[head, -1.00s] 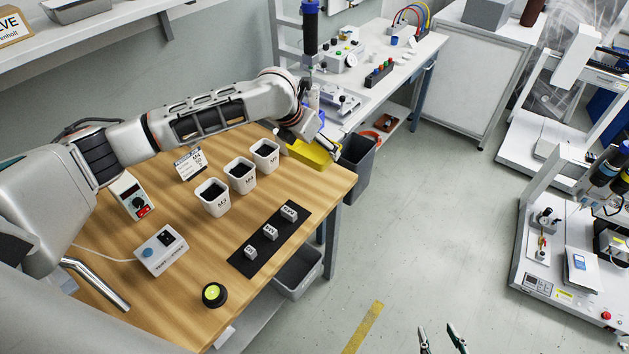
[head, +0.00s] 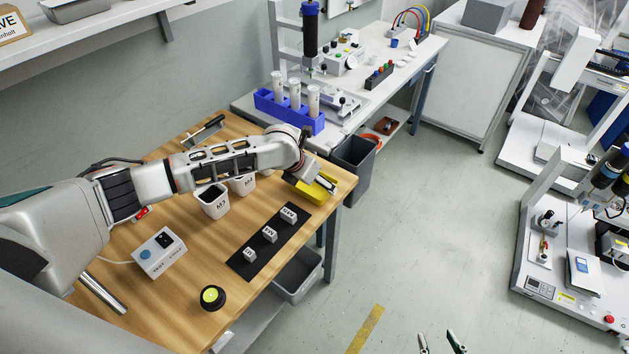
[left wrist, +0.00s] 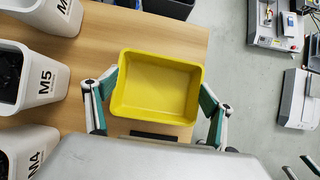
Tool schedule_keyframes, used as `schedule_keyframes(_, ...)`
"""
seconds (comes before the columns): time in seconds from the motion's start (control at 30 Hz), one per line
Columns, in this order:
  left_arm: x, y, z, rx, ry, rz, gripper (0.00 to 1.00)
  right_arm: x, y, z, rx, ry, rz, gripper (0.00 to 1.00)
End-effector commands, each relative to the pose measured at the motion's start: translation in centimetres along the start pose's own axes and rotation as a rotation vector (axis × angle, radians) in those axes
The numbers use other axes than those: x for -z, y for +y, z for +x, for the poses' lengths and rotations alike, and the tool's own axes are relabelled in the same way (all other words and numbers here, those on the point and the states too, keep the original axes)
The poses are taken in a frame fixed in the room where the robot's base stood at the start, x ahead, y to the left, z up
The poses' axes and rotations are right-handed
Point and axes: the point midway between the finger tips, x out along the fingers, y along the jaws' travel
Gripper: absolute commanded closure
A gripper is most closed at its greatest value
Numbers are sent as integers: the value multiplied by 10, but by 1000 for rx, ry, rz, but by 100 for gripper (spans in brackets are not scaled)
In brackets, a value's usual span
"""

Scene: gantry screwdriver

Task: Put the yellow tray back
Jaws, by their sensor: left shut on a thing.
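The yellow tray (head: 316,193) is at the far right corner of the wooden table, partly hidden under my left gripper (head: 322,183). In the left wrist view the tray (left wrist: 156,85) is empty, with its open top towards the camera. The green-padded fingers of my left gripper (left wrist: 157,100) are on its two opposite sides, shut on it. I cannot tell whether the tray touches the table or hangs just above it. My right gripper (head: 440,342) is at the bottom edge of the head view, over the floor, its two fingers apart and nothing between them.
White labelled cups (head: 212,200) stand left of the tray, partly behind my arm. A black mat (head: 247,266) with small labelled blocks lies nearer. A blue rack (head: 289,112) with white tubes stands on the white bench behind. A dark bin (head: 355,168) is beyond the table's corner.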

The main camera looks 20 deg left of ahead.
Motion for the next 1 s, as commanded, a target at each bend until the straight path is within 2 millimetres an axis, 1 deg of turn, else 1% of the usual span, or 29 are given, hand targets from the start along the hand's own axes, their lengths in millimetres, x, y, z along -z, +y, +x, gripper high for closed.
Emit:
schedule_keyframes(0.2,0,0,0,0,0,0,44,2,1,0,-1,4,0,60)
schedule_keyframes(0.23,0,0,0,0,1,0,13,2,1,0,-1,5,0,60)
schedule_keyframes(0.27,0,0,0,0,0,0,5,3,1,0,-1,5,0,60)
schedule_keyframes(0.3,0,0,0,0,0,0,1,3,1,0,-1,6,0,60)
schedule_keyframes(0.6,0,0,0,0,0,0,1,4,1,0,-1,6,0,60)
schedule_keyframes(0.73,-1,0,-6,0,-1,0,1,4,1,-1,-1,6,0,60)
schedule_keyframes(0.87,-2,1,-23,0,-2,1,1,6,1,-3,-1,4,0,60)
schedule_keyframes(1.0,-2,1,-52,-1,-3,3,1,9,2,-5,-1,2,0,60)
